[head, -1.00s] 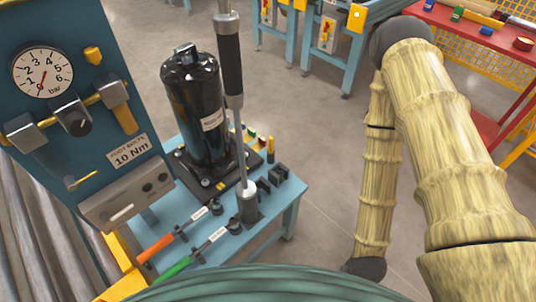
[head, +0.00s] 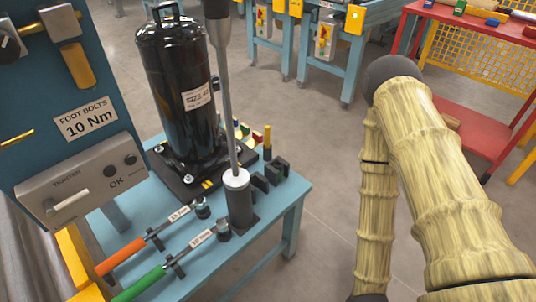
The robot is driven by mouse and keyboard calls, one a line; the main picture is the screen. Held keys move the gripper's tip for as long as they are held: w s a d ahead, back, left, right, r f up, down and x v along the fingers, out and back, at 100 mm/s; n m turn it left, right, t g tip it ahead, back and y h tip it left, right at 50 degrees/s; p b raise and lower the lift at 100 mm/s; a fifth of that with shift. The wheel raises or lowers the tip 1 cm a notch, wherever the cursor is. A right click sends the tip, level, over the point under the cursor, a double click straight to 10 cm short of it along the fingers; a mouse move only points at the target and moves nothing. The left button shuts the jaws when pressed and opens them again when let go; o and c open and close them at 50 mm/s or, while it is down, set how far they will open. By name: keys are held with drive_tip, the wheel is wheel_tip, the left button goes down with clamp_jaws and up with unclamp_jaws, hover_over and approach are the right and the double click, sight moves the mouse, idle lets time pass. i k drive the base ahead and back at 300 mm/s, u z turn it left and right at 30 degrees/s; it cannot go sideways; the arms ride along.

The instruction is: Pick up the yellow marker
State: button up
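A slim upright yellow item (head: 267,137), which looks like the yellow marker, stands at the back right of the blue table (head: 297,190) in the head view. Its lower end is at black holder blocks (head: 262,180), and I cannot tell whether it sits in one. My arm rises at the right, bends at a dark elbow and runs down to the bottom edge. My gripper is outside the picture, so its state is hidden.
A black compressor (head: 172,90) stands on a dark base. A tall tool rod rises from a dark cylinder (head: 240,205). Orange (head: 120,257) and green (head: 140,285) handled wrenches lie in front. A teal panel (head: 75,170) blocks the left. Open floor (head: 320,225) lies to the right.

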sight(267, 128)
drive_tip(key=z, duration=1.95)
drive_tip(key=i, duration=1.3)
drive_tip(key=u, duration=3.45)
